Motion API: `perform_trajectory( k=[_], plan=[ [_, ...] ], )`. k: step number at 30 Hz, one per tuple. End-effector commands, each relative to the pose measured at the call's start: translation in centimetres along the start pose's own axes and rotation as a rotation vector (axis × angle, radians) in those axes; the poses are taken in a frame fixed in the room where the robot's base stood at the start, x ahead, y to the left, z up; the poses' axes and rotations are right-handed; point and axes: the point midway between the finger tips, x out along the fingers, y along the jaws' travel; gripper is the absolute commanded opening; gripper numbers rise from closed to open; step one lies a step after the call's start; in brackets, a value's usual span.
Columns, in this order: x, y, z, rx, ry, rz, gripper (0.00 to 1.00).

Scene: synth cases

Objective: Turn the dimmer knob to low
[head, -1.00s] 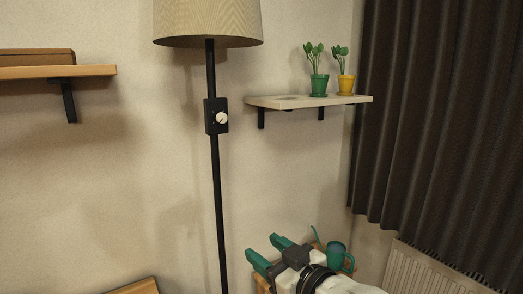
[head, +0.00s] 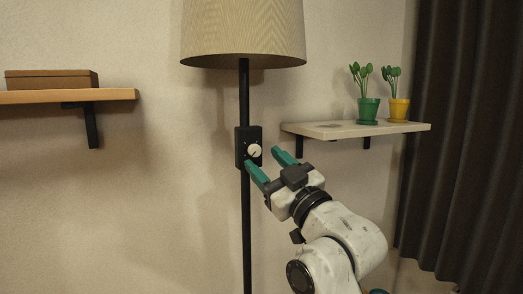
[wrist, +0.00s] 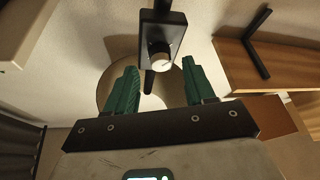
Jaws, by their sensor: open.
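The lamp has a beige shade (head: 243,35). My gripper (head: 267,163) has two green fingers, spread apart and empty, just in front of and below the box in the head view. In the wrist view the knob (wrist: 161,61) shows beyond and between the open fingertips (wrist: 160,75), with no contact visible.
A pale shelf (head: 355,129) right of the lamp holds a green pot (head: 368,109) and a yellow pot (head: 399,109) with plants. A wooden shelf (head: 60,97) at left holds a brown box (head: 50,79). A dark curtain (head: 466,140) hangs at right.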

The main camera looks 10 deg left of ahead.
Motion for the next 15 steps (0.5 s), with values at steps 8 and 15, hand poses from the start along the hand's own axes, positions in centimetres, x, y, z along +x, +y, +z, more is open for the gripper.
perform_trajectory(
  k=[8, 15],
  plan=[
    [2.6, 0.1, 0.0, 0.0, 0.0, 0.001, 0.54],
    [2.7, 0.0, 0.1, 0.0, -0.001, 0.001, 0.54]
  ],
)
